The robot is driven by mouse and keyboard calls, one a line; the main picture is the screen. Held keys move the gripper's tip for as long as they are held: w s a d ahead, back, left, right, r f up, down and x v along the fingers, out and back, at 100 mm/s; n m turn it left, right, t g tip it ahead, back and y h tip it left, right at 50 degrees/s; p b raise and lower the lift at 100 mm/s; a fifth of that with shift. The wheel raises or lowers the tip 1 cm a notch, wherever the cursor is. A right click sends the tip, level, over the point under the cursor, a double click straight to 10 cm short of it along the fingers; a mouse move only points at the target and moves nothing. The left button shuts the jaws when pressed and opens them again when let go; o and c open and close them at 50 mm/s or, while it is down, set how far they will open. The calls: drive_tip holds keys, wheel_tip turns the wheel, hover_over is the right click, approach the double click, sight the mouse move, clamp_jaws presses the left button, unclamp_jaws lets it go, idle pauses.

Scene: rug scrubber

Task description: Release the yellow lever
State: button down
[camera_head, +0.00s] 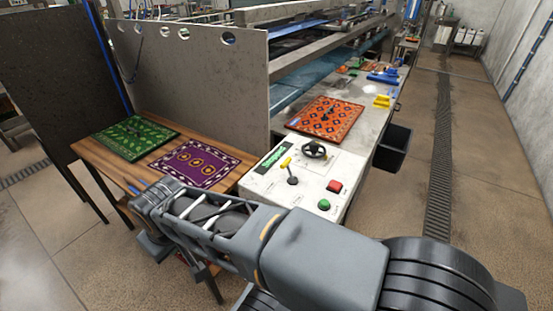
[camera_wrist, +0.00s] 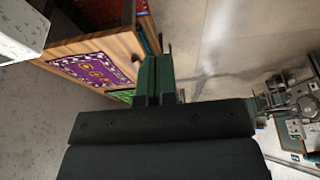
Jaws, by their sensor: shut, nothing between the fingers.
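The yellow lever (camera_head: 287,163) has a yellow handle on a dark stem. It stands tilted up from the white control panel (camera_head: 262,186) in the head view. My gripper (camera_wrist: 157,62) is shut and empty in the wrist view, its dark green fingers together. It is away from the lever, near the wooden table (camera_wrist: 120,42) to the left of the panel. The lever does not show in the wrist view. My arm crosses the front of the panel in the head view, where my fingers cannot be made out clearly.
The panel also carries a black handwheel (camera_head: 314,150), a red button (camera_head: 334,187) and a green button (camera_head: 324,204). A green rug (camera_head: 130,133) and a purple rug (camera_head: 195,163) lie on the wooden table. An orange rug (camera_head: 328,117) lies behind the panel. A grey metal wall (camera_head: 205,85) stands behind the table.

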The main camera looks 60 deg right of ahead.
drive_tip(key=w+d+r+m+g+h+p, duration=0.1)
drive_tip(key=w+d+r+m+g+h, duration=0.1)
drive_tip(key=w+d+m, duration=0.45)
drive_tip(key=w+d+r+m+g+h+p, duration=0.1)
drive_tip(key=w+d+r+m+g, duration=0.15)
drive_tip(key=d, duration=0.75)
drive_tip(key=d+f+m+g+h, duration=0.1)
drive_tip(key=d+m, duration=0.4)
drive_tip(key=d, duration=0.6)
drive_tip(key=d+f+m+g+h, duration=0.1)
drive_tip(key=d+f+m+g, duration=0.2)
drive_tip(key=d, duration=0.8)
drive_tip(key=m+g, duration=0.1)
drive_tip(key=m, duration=0.1)
drive_tip(key=shift+d+f+m+p, duration=0.15)
drive_tip(key=shift+d+m+p, duration=0.15)
drive_tip(key=shift+p, duration=0.05)
drive_tip(key=shift+g, duration=0.35)
drive_tip(key=p, duration=0.2)
approach(289, 171)
drive_tip(key=w+d+f, duration=0.1)
drive_tip(key=w+f, duration=0.1)
drive_tip(key=w+d+f, duration=0.2)
drive_tip(key=shift+d, duration=0.25)
drive_tip(key=s+p, duration=0.1)
drive_tip(key=s, duration=0.2)
drive_tip(key=shift+r, duration=0.15)
drive_tip(key=shift+s+p, duration=0.35)
drive_tip(key=shift+s, duration=0.25)
